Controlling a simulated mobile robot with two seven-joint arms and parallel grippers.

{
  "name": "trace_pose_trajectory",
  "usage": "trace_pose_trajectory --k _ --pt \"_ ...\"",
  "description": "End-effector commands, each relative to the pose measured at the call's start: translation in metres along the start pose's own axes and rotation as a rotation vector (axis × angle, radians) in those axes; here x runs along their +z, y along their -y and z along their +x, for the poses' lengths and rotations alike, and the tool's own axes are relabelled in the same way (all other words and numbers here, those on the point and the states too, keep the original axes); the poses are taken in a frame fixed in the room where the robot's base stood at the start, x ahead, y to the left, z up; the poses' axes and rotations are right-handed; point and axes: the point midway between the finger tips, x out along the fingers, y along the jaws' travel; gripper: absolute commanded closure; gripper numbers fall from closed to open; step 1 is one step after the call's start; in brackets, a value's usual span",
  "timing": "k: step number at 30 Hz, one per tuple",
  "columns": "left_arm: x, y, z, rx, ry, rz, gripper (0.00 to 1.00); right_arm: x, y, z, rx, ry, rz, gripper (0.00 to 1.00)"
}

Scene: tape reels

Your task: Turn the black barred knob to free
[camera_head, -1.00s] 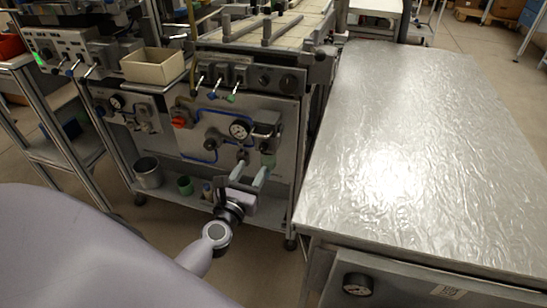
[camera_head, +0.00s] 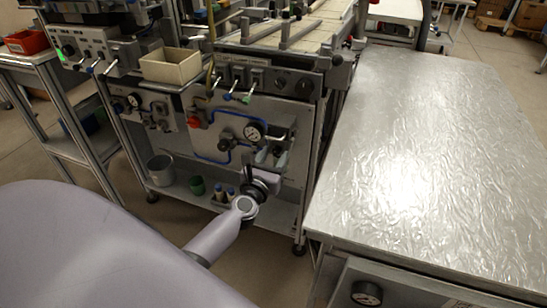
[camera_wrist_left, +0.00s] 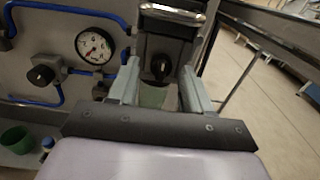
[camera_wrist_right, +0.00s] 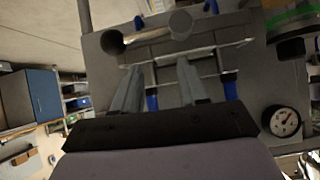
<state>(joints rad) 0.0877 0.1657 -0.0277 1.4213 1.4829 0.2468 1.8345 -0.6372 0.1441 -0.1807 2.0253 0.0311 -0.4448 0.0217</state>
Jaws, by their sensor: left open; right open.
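My left gripper (camera_head: 271,157) is open in front of the lower right of the grey panel. In the left wrist view its fingers (camera_wrist_left: 160,88) stand on either side of a black knob (camera_wrist_left: 160,67) with an upright raised bar. I see no clear contact, and in the head view this knob is hidden by the gripper. A second black knob (camera_wrist_left: 41,75) sits further left, below the gauge; it also shows in the head view (camera_head: 225,143). My right gripper (camera_wrist_right: 158,82) is open and empty in its wrist view, and out of the head view.
A dial gauge (camera_head: 254,132), blue tubing and a red knob (camera_head: 194,121) are on the panel. Toggle levers and a cream bin (camera_head: 170,68) are above. A green cup (camera_head: 197,186) stands on the shelf below. A bare metal table (camera_head: 430,150) stands to the right.

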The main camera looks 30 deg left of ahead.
Motion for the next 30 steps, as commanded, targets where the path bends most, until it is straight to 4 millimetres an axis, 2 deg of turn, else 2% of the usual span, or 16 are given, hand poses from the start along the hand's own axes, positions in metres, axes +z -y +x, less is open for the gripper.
trace_pose_trajectory --k 4,5,9,20,30 --pt "0.0002 0.0000 0.0000 0.000 0.000 0.000 0.51 0.0002 0.0000 -0.0001 0.000 0.001 0.000 0.57" --pt "0.0002 0.0000 0.0000 0.000 0.000 0.000 0.54 0.0002 0.0000 -0.0001 0.000 0.001 0.000 0.57" --pt "0.0003 0.0000 -0.0001 0.000 0.001 0.000 1.00 0.0003 -0.0002 -0.0002 0.000 0.001 0.000 0.57" --pt "0.0005 -0.0002 -0.0003 0.000 0.000 0.036 1.00 -0.0001 -0.0022 -0.0013 0.001 0.002 -0.011 0.57" --pt "0.0014 -0.0012 -0.0002 0.001 0.000 0.252 1.00 -0.0047 -0.0026 -0.0042 0.002 -0.005 -0.014 0.57"
